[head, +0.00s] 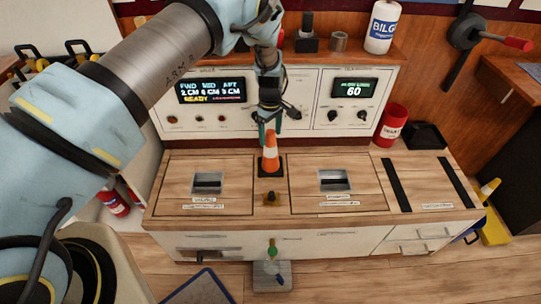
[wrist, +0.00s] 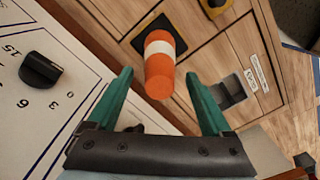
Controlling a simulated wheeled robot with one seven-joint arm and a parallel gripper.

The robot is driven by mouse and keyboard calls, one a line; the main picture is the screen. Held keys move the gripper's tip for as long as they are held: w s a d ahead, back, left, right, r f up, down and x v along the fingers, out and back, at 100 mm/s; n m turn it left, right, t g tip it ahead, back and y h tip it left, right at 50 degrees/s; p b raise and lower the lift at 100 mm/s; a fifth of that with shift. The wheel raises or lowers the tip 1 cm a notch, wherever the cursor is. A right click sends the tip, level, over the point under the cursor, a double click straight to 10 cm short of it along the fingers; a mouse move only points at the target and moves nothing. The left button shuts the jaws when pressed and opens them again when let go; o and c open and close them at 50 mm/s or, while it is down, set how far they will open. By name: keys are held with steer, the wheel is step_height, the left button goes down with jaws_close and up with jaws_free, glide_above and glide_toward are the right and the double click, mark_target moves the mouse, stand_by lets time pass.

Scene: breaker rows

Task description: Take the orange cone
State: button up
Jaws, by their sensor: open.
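An orange cone (head: 270,152) with a white band and a black square base stands upright on the wooden counter (head: 233,208), between two recessed hatches. In the wrist view the cone (wrist: 158,78) points its orange top toward my gripper and lies between the lines of the two green fingers. My gripper (head: 269,133) is right at the cone's upper end in the head view, coming from behind it. In the wrist view my gripper (wrist: 160,98) is open, with a gap between each finger and the cone. I cannot tell whether the fingertips pass beyond the cone's top.
A white panel with displays (head: 210,91) and black knobs (wrist: 40,70) stands close behind the cone. A red can (head: 392,124) and a black tray (head: 424,135) are at the right.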

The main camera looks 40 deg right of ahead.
steer(key=shift+f, duration=0.1)
jaws_close()
stand_by(0.7)
stand_by(0.7)
